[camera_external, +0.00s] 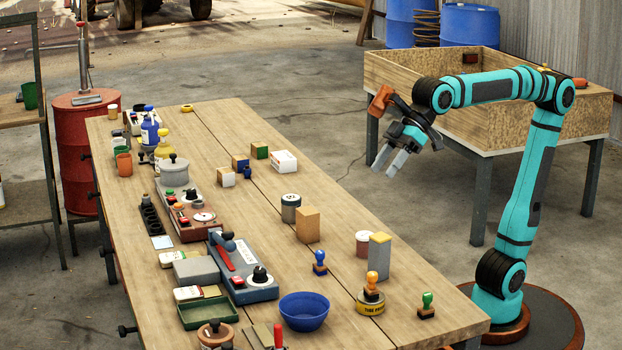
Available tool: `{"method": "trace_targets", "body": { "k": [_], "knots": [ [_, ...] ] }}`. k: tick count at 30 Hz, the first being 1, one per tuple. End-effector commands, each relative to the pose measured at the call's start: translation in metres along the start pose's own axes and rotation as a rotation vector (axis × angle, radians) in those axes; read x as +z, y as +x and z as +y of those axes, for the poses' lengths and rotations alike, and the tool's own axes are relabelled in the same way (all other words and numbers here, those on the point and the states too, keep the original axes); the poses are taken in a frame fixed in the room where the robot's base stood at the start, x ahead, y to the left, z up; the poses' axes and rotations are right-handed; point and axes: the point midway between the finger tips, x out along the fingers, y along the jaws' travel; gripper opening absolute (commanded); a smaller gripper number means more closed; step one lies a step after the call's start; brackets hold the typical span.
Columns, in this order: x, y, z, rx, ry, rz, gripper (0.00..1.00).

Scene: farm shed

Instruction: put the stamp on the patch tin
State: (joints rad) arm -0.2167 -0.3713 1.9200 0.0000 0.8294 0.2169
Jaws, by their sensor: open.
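The patch tin (370,308) is a low round yellow tin with dark lettering, near the right front edge of the bench. A stamp with an orange handle (372,280) appears upright on top of its lid; its dark base overlaps the lid. A stamp with a green handle (427,304) stands on the bench just right of the tin. A stamp with a blue handle (320,262) stands to the tin's left and farther back. My gripper (388,169) is open and empty, high up beyond the bench's right edge, well away from the tin and the stamps.
A tan block (307,225) stands farther back. A wooden-walled table (470,140) is behind my arm.

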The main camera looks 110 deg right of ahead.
Motion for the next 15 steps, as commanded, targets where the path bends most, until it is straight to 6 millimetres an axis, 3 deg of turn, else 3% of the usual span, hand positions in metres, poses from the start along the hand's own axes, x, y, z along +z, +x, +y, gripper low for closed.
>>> {"method": "trace_targets", "body": {
  "k": [3,15],
  "knots": [
    [0.015,-0.026,0.020,0.002,-0.007,0.113,0.52],
    [0.074,-0.099,0.071,0.045,-0.057,0.485,0.52]
  ]
}}
